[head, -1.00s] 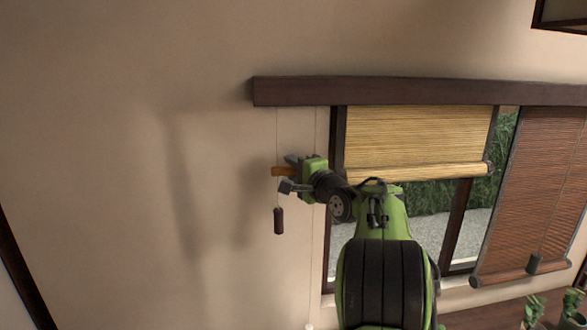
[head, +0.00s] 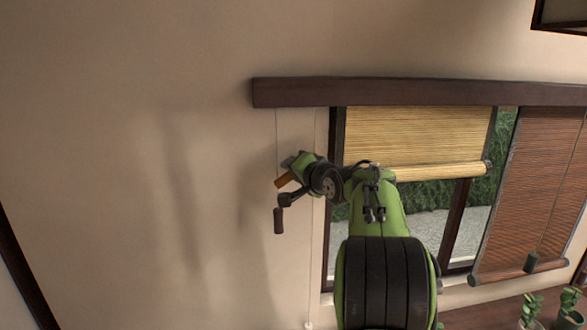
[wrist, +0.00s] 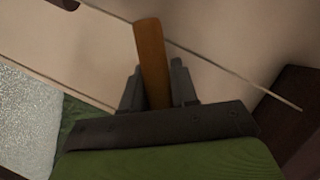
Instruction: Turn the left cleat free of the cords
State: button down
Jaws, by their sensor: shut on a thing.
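The left cleat is an orange-brown wooden bar (head: 283,181) on the wall, left of the window; it also shows in the wrist view (wrist: 150,50). It is tilted in the head view, its left end lower. My gripper (head: 289,178) is shut on it, one finger on each side in the wrist view (wrist: 156,80). A thin cord (head: 277,135) hangs down past the cleat to a dark weight (head: 278,221). Another pale cord (head: 312,250) hangs to the right, behind my arm. Whether a cord still touches the cleat is hidden.
A dark wooden rail (head: 420,93) runs above the window. A half-raised yellow bamboo blind (head: 415,135) and a lowered brown blind (head: 535,190) hang from it. Green plants (head: 533,308) stand at the lower right. The wall to the left is bare.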

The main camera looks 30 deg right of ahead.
jog(key=n+g+h, duration=0.1)
jog(key=n, duration=0.1)
jog(key=n+g+h+b, duration=0.1)
jog(key=n, duration=0.2)
jog(key=n+g+h+b, duration=0.1)
jog(key=n, duration=0.1)
jog(key=shift+s+d+f+n+h, duration=0.1)
jog(key=shift+d+f+n+h, duration=0.1)
jog(key=shift+f+n+h, duration=0.15)
dwell(0.6)
jog(key=c, duration=1)
grip_release()
jog(key=shift+r, duration=0.1)
jog(key=shift+o, duration=0.2)
jog(key=shift+s+r, duration=0.1)
jog(key=b+v, duration=0.3)
jog(key=v, duration=1.2)
jog(key=shift+a+r, duration=0.15)
jog(key=shift+a, duration=0.15)
